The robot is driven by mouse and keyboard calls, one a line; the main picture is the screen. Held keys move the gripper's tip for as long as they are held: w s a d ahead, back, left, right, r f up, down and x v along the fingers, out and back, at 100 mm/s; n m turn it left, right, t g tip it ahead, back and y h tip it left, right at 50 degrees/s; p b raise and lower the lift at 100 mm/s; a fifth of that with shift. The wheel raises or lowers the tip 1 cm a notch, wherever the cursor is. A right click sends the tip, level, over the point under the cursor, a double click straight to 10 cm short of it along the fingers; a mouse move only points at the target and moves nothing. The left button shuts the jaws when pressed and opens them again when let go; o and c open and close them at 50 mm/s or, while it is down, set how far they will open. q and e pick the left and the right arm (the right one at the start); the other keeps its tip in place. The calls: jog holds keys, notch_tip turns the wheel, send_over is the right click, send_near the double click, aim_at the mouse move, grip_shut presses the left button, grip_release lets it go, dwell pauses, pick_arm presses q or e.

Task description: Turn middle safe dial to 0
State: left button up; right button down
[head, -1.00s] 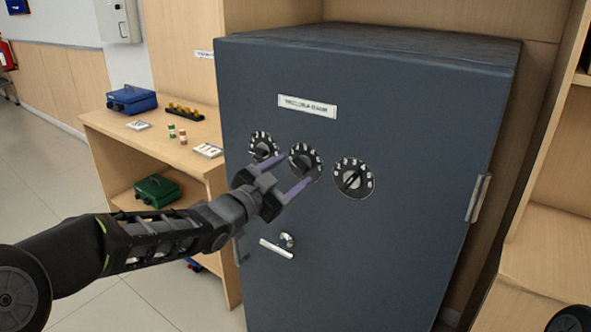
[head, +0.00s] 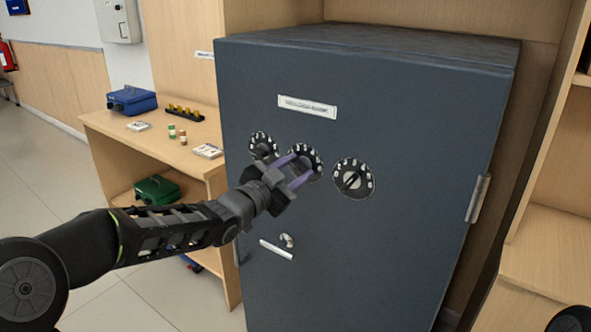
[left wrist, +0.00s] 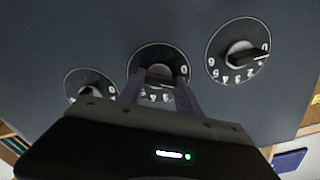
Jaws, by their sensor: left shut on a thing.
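The dark grey safe (head: 380,90) carries three round black dials with white numbers in a row. The middle dial (head: 317,155) is partly hidden by my left gripper (head: 303,167), whose two purple fingers reach its knob. In the left wrist view the fingers (left wrist: 163,83) stand on either side of the middle dial's knob (left wrist: 160,74), and the gripper is shut on it. The middle dial's rim (left wrist: 152,50) shows above, but I cannot read its setting. The left dial (head: 262,138) and the right dial (head: 354,178) stand free. My right gripper is not in view.
Below the dials is a silver handle (head: 277,249) on the safe door, with a hinge (head: 478,198) at the right edge. A wooden desk (head: 120,130) at the left holds a blue cash box (head: 131,100); a green box (head: 156,190) sits on its lower shelf.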

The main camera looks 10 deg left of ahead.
pick_arm(q)
grip_shut()
jog(key=shift+n, duration=0.4)
jog(key=n+p, duration=0.2)
jog(key=n, duration=0.1)
jog(key=shift+f+n+p, duration=0.1)
jog(key=shift+n+p, duration=0.25)
jog(key=shift+n, duration=0.75)
jog(key=o, duration=0.9)
grip_release()
